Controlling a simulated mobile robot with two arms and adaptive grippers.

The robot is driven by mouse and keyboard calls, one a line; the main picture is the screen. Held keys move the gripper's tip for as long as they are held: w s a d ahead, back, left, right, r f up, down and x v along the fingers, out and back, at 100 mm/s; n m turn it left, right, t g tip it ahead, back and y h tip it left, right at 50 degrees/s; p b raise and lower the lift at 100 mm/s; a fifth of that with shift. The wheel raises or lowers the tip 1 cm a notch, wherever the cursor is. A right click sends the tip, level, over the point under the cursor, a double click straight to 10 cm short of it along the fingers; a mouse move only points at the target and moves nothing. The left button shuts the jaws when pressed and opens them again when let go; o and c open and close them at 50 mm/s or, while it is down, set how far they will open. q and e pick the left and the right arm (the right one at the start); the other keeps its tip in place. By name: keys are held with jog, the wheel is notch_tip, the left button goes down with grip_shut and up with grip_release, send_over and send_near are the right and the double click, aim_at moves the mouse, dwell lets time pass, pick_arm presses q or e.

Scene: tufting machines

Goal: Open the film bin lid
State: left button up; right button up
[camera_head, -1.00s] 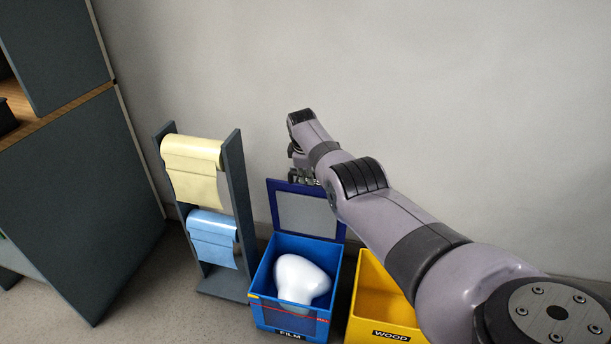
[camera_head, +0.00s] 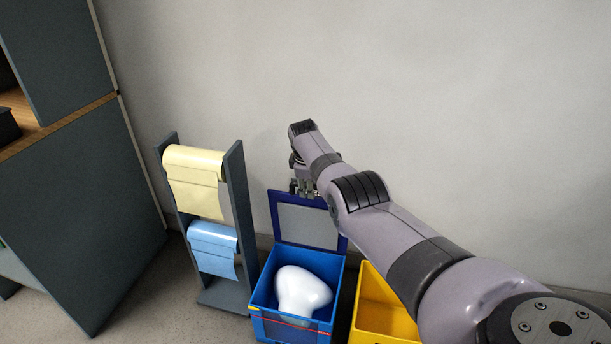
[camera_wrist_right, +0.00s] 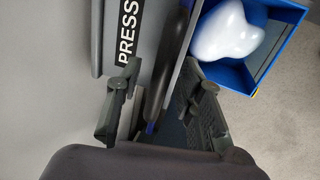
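The blue film bin (camera_head: 262,297) stands on the floor against the wall. Its lid (camera_head: 306,225), a blue frame with a grey panel, stands raised upright at the back of the bin. A white rounded bundle (camera_head: 302,290) lies inside and also shows in the right wrist view (camera_wrist_right: 225,30). My right gripper (camera_head: 304,187) is at the lid's top edge. In the right wrist view its fingers (camera_wrist_right: 160,98) are apart, with a dark edge between them; I cannot tell whether they touch it. My left gripper is not in view.
A yellow bin (camera_head: 375,315) stands right of the film bin, partly behind my right arm. A rack (camera_head: 238,190) with cream and blue rolls stands to the left, near a dark cabinet (camera_head: 85,200). A "PRESS" label (camera_wrist_right: 128,38) shows in the wrist view.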

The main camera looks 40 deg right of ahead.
jog(key=v, duration=1.2)
jog(key=shift+f, duration=0.1)
jog(key=shift+a, duration=0.1)
